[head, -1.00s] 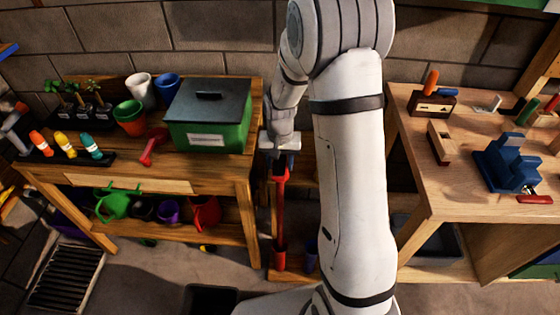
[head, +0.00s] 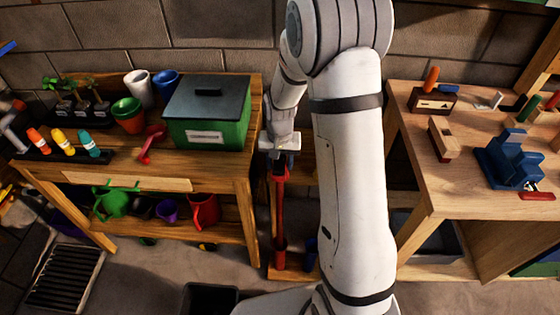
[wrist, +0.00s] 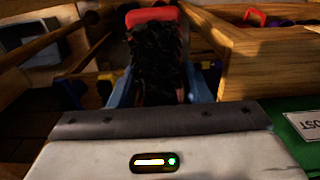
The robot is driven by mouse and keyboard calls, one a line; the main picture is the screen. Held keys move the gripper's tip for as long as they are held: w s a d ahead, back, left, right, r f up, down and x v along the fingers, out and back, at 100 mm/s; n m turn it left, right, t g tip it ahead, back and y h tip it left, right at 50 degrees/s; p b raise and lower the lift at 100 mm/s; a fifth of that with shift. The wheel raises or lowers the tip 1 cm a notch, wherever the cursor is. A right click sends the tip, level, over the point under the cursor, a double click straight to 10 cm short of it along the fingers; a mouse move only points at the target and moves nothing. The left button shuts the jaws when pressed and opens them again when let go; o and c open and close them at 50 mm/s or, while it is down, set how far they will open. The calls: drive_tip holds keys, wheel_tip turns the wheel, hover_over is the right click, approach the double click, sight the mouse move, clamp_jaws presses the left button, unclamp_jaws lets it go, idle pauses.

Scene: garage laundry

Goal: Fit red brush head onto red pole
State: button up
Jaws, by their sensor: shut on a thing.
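My gripper (head: 281,158) points down in the gap between the two benches in the head view. In the wrist view, its blue fingers (wrist: 160,85) are shut on the brush head, with black bristles (wrist: 155,55) toward the camera and a red edge (wrist: 152,15) beyond. In the head view, a bit of the red brush head (head: 282,172) shows just under the fingers. The red pole (head: 281,215) stands upright directly below it. Head and pole look in line; whether they touch or are joined cannot be told. The pole is hidden in the wrist view.
A wooden bench on the left holds a green box (head: 207,135) with a dark lid, close to my gripper. The right bench (head: 460,195) holds a blue stepped block (head: 508,160). A low wooden rack (head: 290,272) is at the pole's foot. A black bin (head: 210,298) stands in front.

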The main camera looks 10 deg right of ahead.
drive_tip(key=shift+f+b, duration=0.6)
drive_tip(key=shift+f, duration=0.2)
drive_tip(key=o, duration=1.1)
drive_tip(key=shift+r, duration=0.1)
wheel_tip(320, 180, up, 7)
drive_tip(key=shift+r, duration=0.2)
drive_tip(key=shift+s+r, duration=0.2)
drive_tip(key=shift+r, duration=0.3)
drive_tip(key=s+r+n+t, duration=0.1)
drive_tip(key=s+r, duration=0.4)
drive_tip(key=s, duration=0.5)
drive_tip(key=s+r+n+t, duration=0.1)
drive_tip(key=s+r+n, duration=0.1)
drive_tip(key=s+r, duration=0.4)
drive_tip(key=s, duration=0.5)
drive_tip(key=shift+d+t, duration=0.4)
drive_tip(key=shift+w+r, duration=0.1)
